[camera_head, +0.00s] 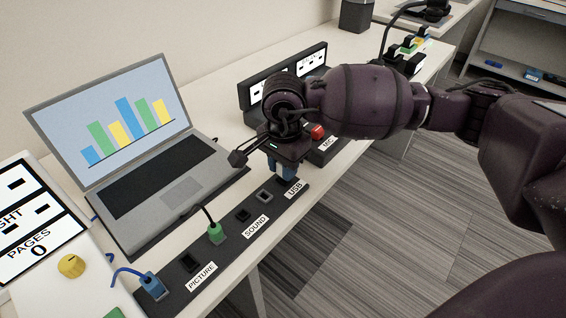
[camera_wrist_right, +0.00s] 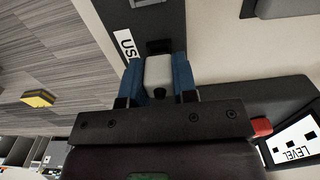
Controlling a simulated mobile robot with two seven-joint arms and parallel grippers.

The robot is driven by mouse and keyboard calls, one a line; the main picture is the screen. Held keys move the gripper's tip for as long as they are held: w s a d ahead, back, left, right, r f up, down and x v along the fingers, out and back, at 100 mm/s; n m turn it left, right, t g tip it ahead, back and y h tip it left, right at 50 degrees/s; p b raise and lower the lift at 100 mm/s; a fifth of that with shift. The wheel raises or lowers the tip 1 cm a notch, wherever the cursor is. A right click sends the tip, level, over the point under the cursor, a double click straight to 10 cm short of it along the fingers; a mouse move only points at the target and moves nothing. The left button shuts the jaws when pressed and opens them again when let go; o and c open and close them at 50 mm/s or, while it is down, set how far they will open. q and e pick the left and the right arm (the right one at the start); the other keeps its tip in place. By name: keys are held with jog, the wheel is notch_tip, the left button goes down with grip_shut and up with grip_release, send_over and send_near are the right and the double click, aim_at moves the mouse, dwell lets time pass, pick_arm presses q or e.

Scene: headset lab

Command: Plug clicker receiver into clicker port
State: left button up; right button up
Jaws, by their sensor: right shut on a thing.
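My right gripper (camera_head: 283,172) points down over the dark port strip (camera_head: 228,238), at the spot beside the USB label (camera_head: 295,188). In the right wrist view its blue fingers (camera_wrist_right: 158,82) are shut on a small pale grey block (camera_wrist_right: 158,71), which I take for the clicker receiver. The block's far end is at a dark port (camera_wrist_right: 159,46) beside the USB label. I cannot tell whether it is inside the port or only against it. No port in view has a readable clicker label. My left gripper is not in view.
An open laptop (camera_head: 150,190) stands left of the strip. A green plug (camera_head: 215,233) and a blue plug (camera_head: 152,286) sit on the strip. A box with a red button (camera_head: 317,131) and MIC label is close beyond my gripper. The table's front edge runs along the strip.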

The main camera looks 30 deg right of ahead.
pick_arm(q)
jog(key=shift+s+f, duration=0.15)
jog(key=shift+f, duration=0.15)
pick_arm(e)
jog(key=shift+f, duration=0.6)
jog(key=o, duration=1)
jog(key=shift+c, duration=0.2)
notch_tip(320, 180, up, 5)
jog(key=shift+f+p, duration=0.2)
jog(key=shift+p, duration=0.2)
notch_tip(320, 180, up, 5)
jog(key=shift+r+p, duration=0.1)
jog(key=shift+p, duration=0.45)
jog(key=shift+r, duration=0.55)
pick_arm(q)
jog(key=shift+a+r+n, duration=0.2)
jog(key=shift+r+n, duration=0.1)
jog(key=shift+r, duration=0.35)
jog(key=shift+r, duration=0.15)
